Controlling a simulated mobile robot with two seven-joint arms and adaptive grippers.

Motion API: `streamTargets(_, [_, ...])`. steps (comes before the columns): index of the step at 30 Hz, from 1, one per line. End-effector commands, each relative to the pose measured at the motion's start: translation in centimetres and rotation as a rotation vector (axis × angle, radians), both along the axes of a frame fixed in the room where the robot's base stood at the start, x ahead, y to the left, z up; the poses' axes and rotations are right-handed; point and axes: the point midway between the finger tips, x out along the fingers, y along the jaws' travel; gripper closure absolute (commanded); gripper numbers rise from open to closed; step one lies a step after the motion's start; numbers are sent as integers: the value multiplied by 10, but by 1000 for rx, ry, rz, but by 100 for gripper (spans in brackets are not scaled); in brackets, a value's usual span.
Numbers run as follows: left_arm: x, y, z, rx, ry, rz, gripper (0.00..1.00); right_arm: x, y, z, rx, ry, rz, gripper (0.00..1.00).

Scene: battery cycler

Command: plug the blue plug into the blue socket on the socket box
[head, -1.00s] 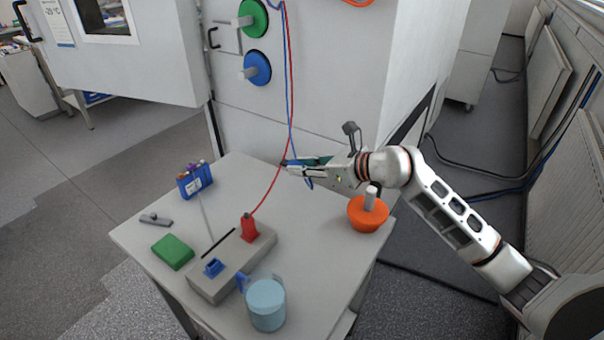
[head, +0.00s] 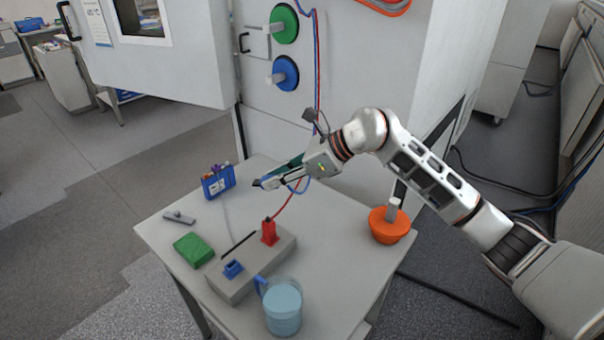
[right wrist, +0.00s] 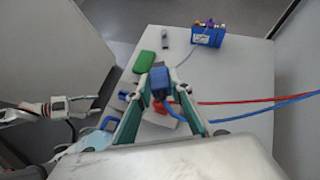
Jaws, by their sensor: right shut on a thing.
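The grey socket box (head: 240,287) lies on the table, with the blue socket (head: 233,268) at its near end. A red plug (head: 269,232) stands upright at its far end. My right gripper (head: 260,183) is above the table, beyond the box and apart from it. It is shut on the blue plug (right wrist: 160,82), which shows between the fingertips in the right wrist view. A blue cable (head: 301,187) hangs from the gripper. My left gripper (right wrist: 88,106) shows at the left of the right wrist view, with its fingers apart and empty; it is outside the head view.
A mug of bluish liquid (head: 284,308) stands right beside the box's near end. A green block (head: 193,250), a small grey item (head: 179,217) and a blue holder (head: 218,183) lie to the left. An orange bowl-shaped item (head: 388,229) is at the right edge.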

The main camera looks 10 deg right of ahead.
Motion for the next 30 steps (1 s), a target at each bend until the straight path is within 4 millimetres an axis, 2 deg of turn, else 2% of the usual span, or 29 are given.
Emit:
streamTargets(3, [-1,0,0,0,3,1,60,-6,26,8,-61,21,122,99])
streamTargets(16, [-3,0,-2,1,11,2,60,-39,98,14,-338,41,625,99])
streamTargets(21, [-4,1,-3,3,15,3,60,-53,120,13,-469,4,851,99])
streamTargets(30, [-4,2,-3,5,17,5,60,-75,145,9,-674,-128,1216,99])
